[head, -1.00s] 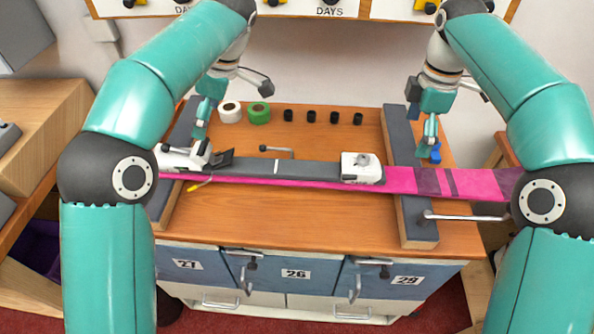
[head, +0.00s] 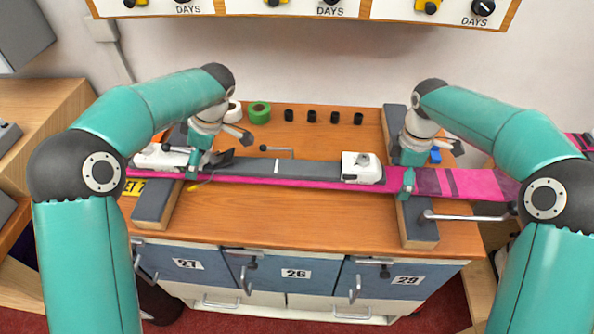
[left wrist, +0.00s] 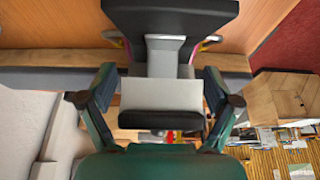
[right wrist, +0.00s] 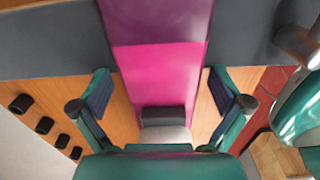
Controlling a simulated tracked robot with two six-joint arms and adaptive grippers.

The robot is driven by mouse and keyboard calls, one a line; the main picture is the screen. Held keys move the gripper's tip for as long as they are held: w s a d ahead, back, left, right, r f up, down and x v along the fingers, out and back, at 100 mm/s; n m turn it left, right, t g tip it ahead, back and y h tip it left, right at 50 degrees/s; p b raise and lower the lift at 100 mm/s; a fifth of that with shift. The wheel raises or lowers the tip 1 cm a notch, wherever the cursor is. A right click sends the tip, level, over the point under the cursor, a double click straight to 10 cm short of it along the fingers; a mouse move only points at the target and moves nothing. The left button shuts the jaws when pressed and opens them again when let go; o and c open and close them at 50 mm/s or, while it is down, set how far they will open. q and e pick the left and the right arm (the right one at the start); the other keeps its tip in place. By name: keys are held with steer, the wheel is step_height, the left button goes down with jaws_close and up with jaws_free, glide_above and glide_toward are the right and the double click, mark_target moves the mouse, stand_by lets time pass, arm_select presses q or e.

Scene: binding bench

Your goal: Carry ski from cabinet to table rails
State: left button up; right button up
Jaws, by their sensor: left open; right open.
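The pink ski (head: 470,183) lies across the left rail (head: 155,205) and the right rail (head: 415,227) on the table. It carries a dark grey plate and two white bindings, one at left (head: 158,157) and one at right (head: 360,168). My left gripper (head: 194,172) is open over the ski by the left binding. In the left wrist view its fingers stand on either side of a grey and black binding part (left wrist: 160,92). My right gripper (head: 407,188) is open over the ski by the right rail. In the right wrist view its fingers straddle the pink surface (right wrist: 160,75).
White and green tape rolls (head: 259,112) and several black cylinders (head: 311,116) stand along the table's back. A blue item (head: 435,156) is beside the right rail. Cabinet doors numbered 27, 26 (head: 297,273) and 29 are below. The table front (head: 290,222) is clear.

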arm_select(q)
steer(key=c, duration=1.5)
arm_select(e)
steer(key=c, duration=1.5)
arm_select(q)
jaws_close()
arm_select(e)
steer(key=shift+c, duration=0.5)
steer(key=shift+r, duration=0.1)
arm_select(q)
steer(key=shift+a+r, duration=0.1)
